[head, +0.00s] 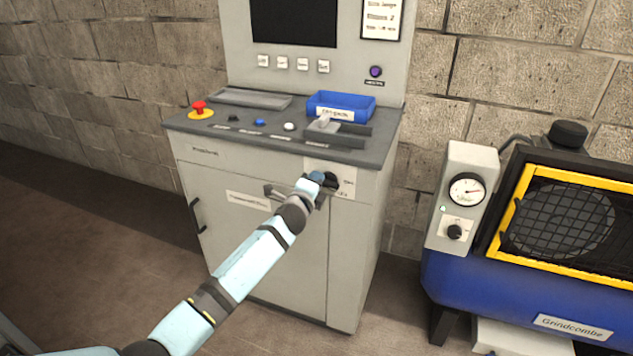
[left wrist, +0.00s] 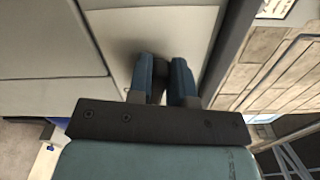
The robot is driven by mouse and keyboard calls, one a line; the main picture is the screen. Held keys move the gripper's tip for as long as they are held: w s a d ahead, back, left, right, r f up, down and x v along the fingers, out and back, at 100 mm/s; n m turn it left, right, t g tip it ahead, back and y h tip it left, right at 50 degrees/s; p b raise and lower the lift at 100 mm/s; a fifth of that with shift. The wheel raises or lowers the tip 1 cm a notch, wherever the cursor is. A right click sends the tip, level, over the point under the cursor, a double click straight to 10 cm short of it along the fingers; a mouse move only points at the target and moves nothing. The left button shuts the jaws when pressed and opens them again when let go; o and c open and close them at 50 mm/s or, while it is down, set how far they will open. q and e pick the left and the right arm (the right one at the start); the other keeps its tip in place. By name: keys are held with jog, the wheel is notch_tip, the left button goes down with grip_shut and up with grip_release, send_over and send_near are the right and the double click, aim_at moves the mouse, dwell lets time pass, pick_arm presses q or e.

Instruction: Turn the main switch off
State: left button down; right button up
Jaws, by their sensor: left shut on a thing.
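The main switch (head: 332,180) is a dark rotary knob on a pale plate (head: 347,186) at the upper right of the grey cabinet's front. My left gripper (head: 318,179) is at the knob, its arm reaching in from the lower left. In the left wrist view, the two blue fingers (left wrist: 160,82) are shut on the dark knob (left wrist: 158,90), against the pale panel. The fingers and wrist hide part of the knob, so its exact angle cannot be read. My right gripper is not in view.
The cabinet's worktop (head: 190,124) holds a red emergency button (head: 199,108), small buttons and a blue bin (head: 341,106). A door handle (head: 196,216) sticks out at the cabinet's left. A blue machine (head: 470,290) with a yellow-framed mesh guard stands to the right. Floor at left is clear.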

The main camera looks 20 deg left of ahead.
pick_arm(q)
jog(key=shift+f+n, duration=0.35)
jog(key=shift+n, duration=0.75)
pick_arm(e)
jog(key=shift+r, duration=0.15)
pick_arm(q)
jog(key=c, duration=1)
grip_release()
jog(key=shift+c, duration=0.2)
jog(key=shift+s, duration=0.1)
jog(key=s+p, duration=0.1)
jog(key=s, duration=1.2)
jog(key=shift+s+a+p, duration=0.25)
jog(key=shift+s+p, duration=0.1)
jog(key=shift+p, duration=0.05)
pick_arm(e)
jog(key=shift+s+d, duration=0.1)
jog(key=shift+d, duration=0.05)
